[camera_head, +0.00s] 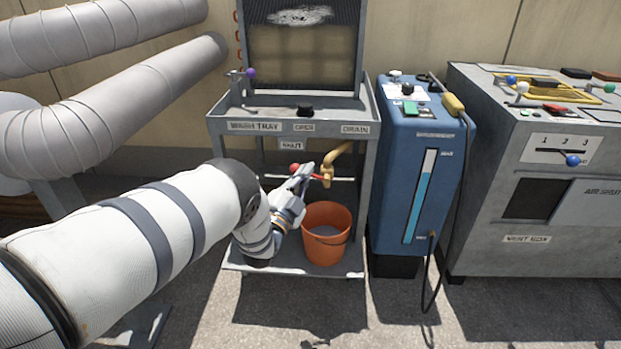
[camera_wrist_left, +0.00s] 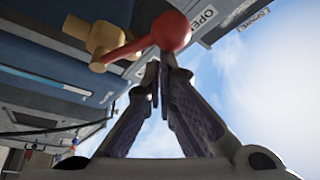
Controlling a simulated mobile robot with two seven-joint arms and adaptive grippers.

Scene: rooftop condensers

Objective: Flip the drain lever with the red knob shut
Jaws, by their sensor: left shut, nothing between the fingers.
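The drain lever (camera_head: 315,177) is a red bar on a brass valve (camera_head: 328,168) under the wash tray. It points left in the head view and ends in a red knob (camera_head: 294,168). My left gripper (camera_head: 305,172) is at the lever, its fingers shut and empty, hiding part of the bar. In the left wrist view, the red knob (camera_wrist_left: 171,31) is just beyond the shut fingertips (camera_wrist_left: 160,62); I cannot tell whether they touch. The lever bar (camera_wrist_left: 128,48) runs from there to the brass valve (camera_wrist_left: 103,38). My right gripper is not in view.
The wash tray (camera_head: 285,112) carries OPEN, SHUT and DRAIN labels. An orange bucket (camera_head: 326,250) stands on the lower shelf (camera_head: 290,268) below the valve. A blue unit (camera_head: 415,185) stands close on the right, beside a grey console (camera_head: 520,130).

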